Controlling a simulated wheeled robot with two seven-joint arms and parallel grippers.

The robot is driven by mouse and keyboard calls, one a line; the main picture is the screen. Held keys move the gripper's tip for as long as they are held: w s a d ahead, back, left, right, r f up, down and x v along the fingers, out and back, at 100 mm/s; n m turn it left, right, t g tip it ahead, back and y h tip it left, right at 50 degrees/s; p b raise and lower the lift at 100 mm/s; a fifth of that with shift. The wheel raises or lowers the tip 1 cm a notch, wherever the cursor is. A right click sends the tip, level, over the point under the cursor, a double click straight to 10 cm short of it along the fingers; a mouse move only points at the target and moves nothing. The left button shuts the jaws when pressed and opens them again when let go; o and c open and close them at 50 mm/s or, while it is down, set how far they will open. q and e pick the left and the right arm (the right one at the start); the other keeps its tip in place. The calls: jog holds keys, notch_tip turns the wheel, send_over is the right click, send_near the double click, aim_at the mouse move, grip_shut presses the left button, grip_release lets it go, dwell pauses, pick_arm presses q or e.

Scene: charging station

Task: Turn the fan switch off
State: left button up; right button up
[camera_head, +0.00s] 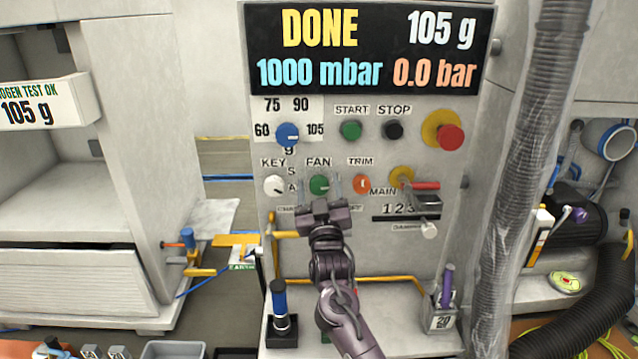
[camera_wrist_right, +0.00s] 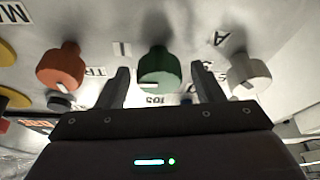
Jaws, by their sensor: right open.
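The fan switch (camera_head: 319,185) is a round green knob under the FAN label on the grey control panel. In the right wrist view the green knob (camera_wrist_right: 158,70) shows a pale pointer mark and sits between the two fingers. My right gripper (camera_head: 320,188) is at the panel in front of the knob, with one finger on each side of it. It is open, with gaps between each finger and the knob; the wrist view shows the gripper (camera_wrist_right: 160,85) the same way. My left gripper is not in view.
The white KEY knob (camera_head: 274,185) and orange TRIM knob (camera_head: 362,184) flank the fan switch closely. A red-handled MAIN lever (camera_head: 425,186) sticks out at right. A blue dial (camera_head: 287,134) and green START button (camera_head: 351,130) lie above. A grey hose (camera_head: 527,150) hangs at right.

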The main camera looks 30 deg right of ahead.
jog(key=shift+w+d+r, duration=0.1)
jog(key=shift+w, duration=0.1)
jog(key=c, duration=1)
jog(key=shift+o, duration=0.2)
